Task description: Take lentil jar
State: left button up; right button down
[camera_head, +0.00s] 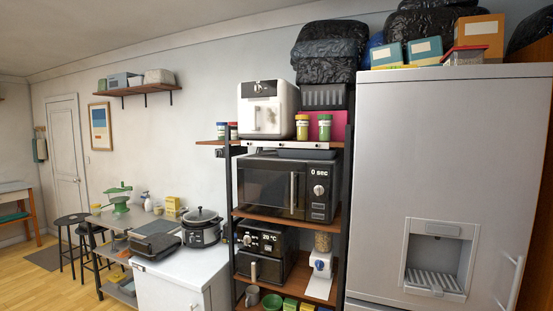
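I cannot tell which container is the lentil jar, as the labels are too small to read. A jar with a yellow lid (302,128) and a jar with a green lid (324,128) stand upright side by side on the upper shelf of the rack, right of a white appliance. Smaller lidded jars (229,131) stand at the left end of that shelf. A clear container with tan contents (323,241) sits on top of a small white device on a lower shelf. Neither of my grippers is in view.
The black-framed rack holds a white appliance (268,110), a microwave (270,187) and a black oven or fryer (262,245). A tall grey fridge (440,150) stands close on the right. A white counter (170,285) with a slow cooker (201,229) is at the left. Wooden floor lies at far left.

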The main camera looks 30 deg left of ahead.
aim_at(220, 134)
jog(key=u, duration=1.35)
